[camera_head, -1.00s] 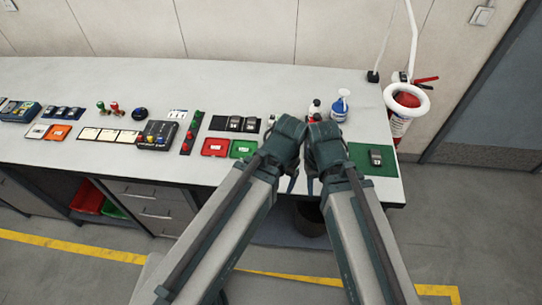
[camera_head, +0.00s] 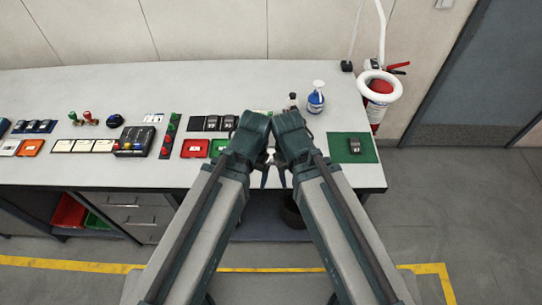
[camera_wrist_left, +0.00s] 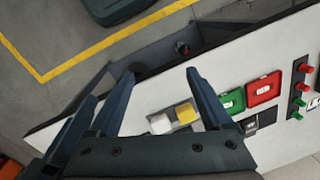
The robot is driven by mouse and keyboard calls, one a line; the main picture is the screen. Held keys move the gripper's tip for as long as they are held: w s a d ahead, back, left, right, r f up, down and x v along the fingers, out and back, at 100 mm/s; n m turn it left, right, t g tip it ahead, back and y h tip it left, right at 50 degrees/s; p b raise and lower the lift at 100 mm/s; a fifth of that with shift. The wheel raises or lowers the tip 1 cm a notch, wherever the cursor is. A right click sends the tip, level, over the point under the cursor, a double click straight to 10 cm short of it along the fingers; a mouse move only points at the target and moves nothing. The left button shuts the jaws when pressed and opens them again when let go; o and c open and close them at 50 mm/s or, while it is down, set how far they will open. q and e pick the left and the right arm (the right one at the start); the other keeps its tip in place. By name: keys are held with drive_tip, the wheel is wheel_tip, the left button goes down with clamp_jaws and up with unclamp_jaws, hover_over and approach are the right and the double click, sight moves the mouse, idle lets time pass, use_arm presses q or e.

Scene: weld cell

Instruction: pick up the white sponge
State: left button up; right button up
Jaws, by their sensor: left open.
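In the head view my left gripper (camera_head: 264,184) and my right gripper (camera_head: 283,184) are close together over the bench's front edge; the right jaws are unclear.
A fire extinguisher (camera_head: 377,115) stands at the bench's right end.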

use_arm(q)
drive_tip(key=shift+o, duration=0.6)
drive_tip(key=n+h+p, duration=0.1)
drive_tip(key=n+h, duration=0.5)
drive_tip(key=n, duration=1.6)
approach(271, 156)
drive_tip(key=f+b, duration=0.1)
drive_tip(key=b, duration=0.2)
drive_tip(key=f+b, duration=0.2)
drive_tip(key=b, duration=0.2)
drive_tip(key=shift+w+d+f, duration=0.1)
drive_tip(key=shift+w+d, duration=0.1)
drive_tip(key=shift+w, duration=0.2)
drive_tip(key=shift+d+f+b, duration=0.2)
drive_tip(key=shift+b, duration=0.15)
drive_tip(key=b+x, duration=0.4)
drive_tip(key=x, duration=0.1)
drive_tip(key=shift+w+d+b, duration=0.1)
drive_tip(key=shift+d+b, duration=0.2)
drive_tip(key=shift+b, duration=0.05)
